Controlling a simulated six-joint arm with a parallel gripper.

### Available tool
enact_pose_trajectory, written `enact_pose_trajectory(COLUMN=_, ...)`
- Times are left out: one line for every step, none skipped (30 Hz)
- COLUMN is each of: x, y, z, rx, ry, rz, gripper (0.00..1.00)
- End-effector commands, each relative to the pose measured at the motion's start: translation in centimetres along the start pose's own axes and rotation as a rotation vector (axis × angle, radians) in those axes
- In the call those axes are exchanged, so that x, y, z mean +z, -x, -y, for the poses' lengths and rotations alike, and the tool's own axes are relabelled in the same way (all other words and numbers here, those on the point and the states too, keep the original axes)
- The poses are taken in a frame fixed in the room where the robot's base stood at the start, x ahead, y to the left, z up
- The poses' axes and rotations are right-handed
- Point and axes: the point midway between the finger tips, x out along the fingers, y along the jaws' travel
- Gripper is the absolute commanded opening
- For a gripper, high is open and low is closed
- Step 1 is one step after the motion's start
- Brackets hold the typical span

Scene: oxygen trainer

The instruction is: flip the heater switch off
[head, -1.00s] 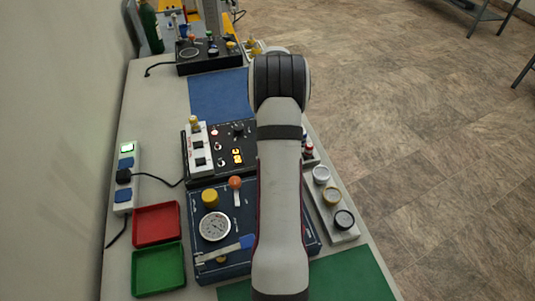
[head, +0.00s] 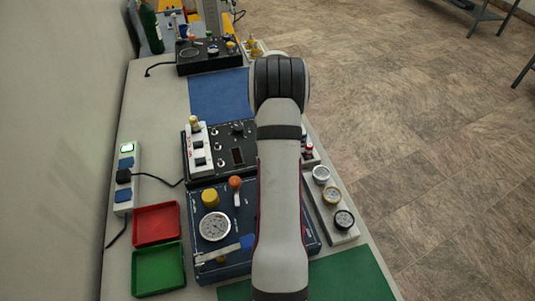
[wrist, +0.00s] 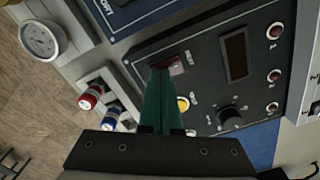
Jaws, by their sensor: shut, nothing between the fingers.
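The heater switch (wrist: 177,64), a red rocker, sits on the black control panel (wrist: 205,50) in the wrist view, beside a dark display window (wrist: 236,57). My gripper (wrist: 161,72) is shut and empty, its green fingers pointing at the panel. Its tips are right at the left end of the switch and cover part of it; I cannot tell if they touch. In the head view the panel's display (head: 237,156) is dark. There my own arm hides the gripper and the switch.
A black knob (wrist: 230,117) and a yellow button (wrist: 183,103) are close to the fingers. Red and blue fittings (wrist: 91,98) stand to the left. A blue gauge panel (head: 230,205), a red tray (head: 156,224) and a green tray (head: 158,268) lie nearer in the head view.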

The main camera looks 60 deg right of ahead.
Motion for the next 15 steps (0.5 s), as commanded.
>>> enact_pose_trajectory(x=0.0, y=-0.1, z=0.0, rx=0.001, ry=0.001, rz=0.001, gripper=0.00)
enact_pose_trajectory(x=0.0, y=0.1, z=0.0, rx=0.001, ry=0.001, rz=0.001, gripper=0.00)
enact_pose_trajectory(x=0.0, y=0.4, z=0.0, rx=0.001, ry=0.001, rz=0.000, gripper=0.00)
enact_pose_trajectory(x=0.0, y=0.7, z=0.0, rx=0.001, ry=0.001, rz=0.000, gripper=0.00)
enact_pose_trajectory(x=0.0, y=1.0, z=0.0, rx=0.001, ry=0.001, rz=-0.001, gripper=0.00)
enact_pose_trajectory(x=0.0, y=1.5, z=0.0, rx=0.001, ry=0.001, rz=0.000, gripper=0.00)
enact_pose_trajectory(x=0.0, y=1.8, z=0.0, rx=0.000, ry=0.001, rz=0.000, gripper=0.00)
enact_pose_trajectory(x=0.0, y=2.2, z=0.0, rx=0.000, ry=0.001, rz=-0.001, gripper=0.00)
enact_pose_trajectory(x=0.0, y=2.6, z=0.0, rx=0.000, ry=0.001, rz=0.000, gripper=0.00)
enact_pose_trajectory(x=0.0, y=3.0, z=0.0, rx=0.001, ry=0.001, rz=0.000, gripper=0.00)
enact_pose_trajectory(x=0.0, y=3.3, z=0.0, rx=0.001, ry=0.001, rz=-0.001, gripper=0.00)
enact_pose_trajectory(x=0.0, y=3.8, z=0.0, rx=0.001, ry=0.000, rz=-0.001, gripper=0.00)
enact_pose_trajectory(x=0.0, y=4.1, z=0.0, rx=0.001, ry=0.001, rz=-0.001, gripper=0.00)
enact_pose_trajectory(x=0.0, y=4.5, z=0.0, rx=0.001, ry=0.001, rz=-0.001, gripper=0.00)
enact_pose_trajectory(x=0.0, y=4.9, z=0.0, rx=0.000, ry=0.000, rz=0.000, gripper=0.00)
